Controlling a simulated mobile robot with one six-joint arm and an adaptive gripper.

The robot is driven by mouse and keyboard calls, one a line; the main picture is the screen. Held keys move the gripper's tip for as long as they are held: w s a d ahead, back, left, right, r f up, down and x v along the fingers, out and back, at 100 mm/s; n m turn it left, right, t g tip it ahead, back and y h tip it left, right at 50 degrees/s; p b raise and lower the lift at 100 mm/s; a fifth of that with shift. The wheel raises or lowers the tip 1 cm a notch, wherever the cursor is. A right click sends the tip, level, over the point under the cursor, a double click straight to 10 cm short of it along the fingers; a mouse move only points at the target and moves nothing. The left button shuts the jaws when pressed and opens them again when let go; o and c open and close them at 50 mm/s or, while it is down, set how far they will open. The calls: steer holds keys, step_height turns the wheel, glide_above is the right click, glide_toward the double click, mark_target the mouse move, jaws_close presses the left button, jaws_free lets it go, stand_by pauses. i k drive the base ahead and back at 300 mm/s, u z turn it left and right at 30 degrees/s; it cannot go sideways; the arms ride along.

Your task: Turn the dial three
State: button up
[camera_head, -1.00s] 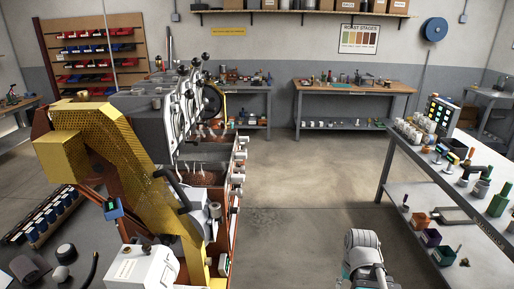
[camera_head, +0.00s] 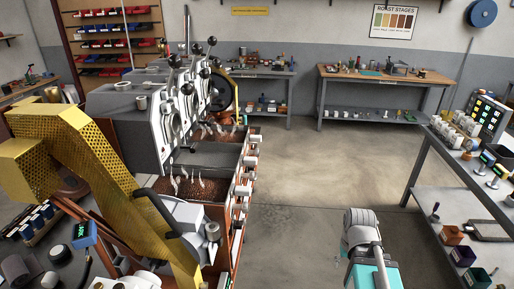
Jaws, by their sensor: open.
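The sample roaster (camera_head: 140,120) stands left of centre, with grey barrel fronts in a row and black-knobbed levers on top. A row of several pale knobs (camera_head: 249,163) runs along the right-hand edge of its orange-brown frame. Their markings are too small to read, so I cannot tell which one is dial three. My arm (camera_head: 362,235) shows at the bottom, right of centre, as a grey and white link with a teal part. It is apart from the roaster. My gripper is not visible in this view.
A yellow perforated guard (camera_head: 95,165) covers the roaster's near left side. Trays of brown beans (camera_head: 195,190) lie under the barrels. A grey shelf bench (camera_head: 425,160) stands at the right. A workbench (camera_head: 385,78) is at the back. The floor (camera_head: 310,160) between is clear.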

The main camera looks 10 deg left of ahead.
mark_target(256, 152)
steer(key=u, duration=0.3)
steer(key=i, duration=1)
steer(key=u, duration=0.45)
